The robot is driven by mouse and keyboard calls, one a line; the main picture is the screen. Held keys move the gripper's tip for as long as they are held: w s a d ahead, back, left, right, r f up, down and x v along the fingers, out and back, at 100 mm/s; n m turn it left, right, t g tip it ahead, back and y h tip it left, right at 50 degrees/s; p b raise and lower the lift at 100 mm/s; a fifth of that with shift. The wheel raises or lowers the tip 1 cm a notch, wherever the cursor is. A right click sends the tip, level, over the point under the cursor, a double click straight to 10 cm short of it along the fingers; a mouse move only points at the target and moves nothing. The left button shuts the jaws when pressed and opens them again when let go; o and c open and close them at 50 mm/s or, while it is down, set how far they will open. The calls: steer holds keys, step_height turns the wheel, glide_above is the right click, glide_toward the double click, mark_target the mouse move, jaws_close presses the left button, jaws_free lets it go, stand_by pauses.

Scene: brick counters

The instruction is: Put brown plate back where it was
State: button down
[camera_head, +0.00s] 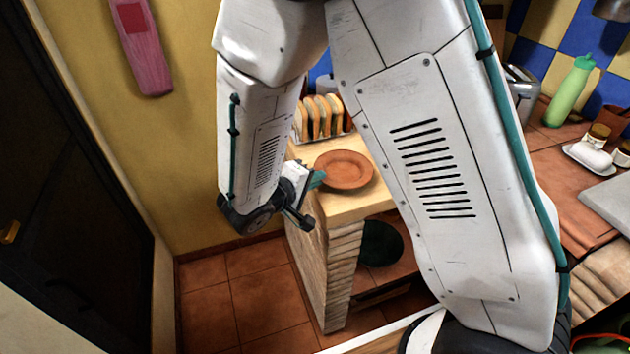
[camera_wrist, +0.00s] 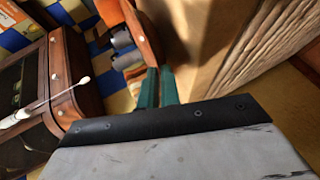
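The brown plate (camera_head: 344,168) is level over the pale wooden top of the small counter (camera_head: 352,207), near its left edge. I cannot tell whether it rests on the top or hangs just above it. My gripper (camera_head: 317,179) is at the plate's left rim, with its teal fingertips close together there. In the wrist view the plate (camera_wrist: 141,32) shows nearly edge-on as an orange-brown strip. Its near end meets the teal fingers (camera_wrist: 157,84), which look shut on the rim. My arm hides the counter's right part.
A rack of toast slices (camera_head: 320,118) stands behind the plate. A green bottle (camera_head: 570,92), a white dish with small jars (camera_head: 592,157) and a toaster (camera_head: 522,90) are on the right counter. A brown radio-like box (camera_wrist: 48,85) shows in the wrist view.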

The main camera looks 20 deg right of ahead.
steer(key=shift+f, duration=0.65)
steer(key=shift+f, duration=0.1)
steer(key=c, duration=1.9)
jaws_free()
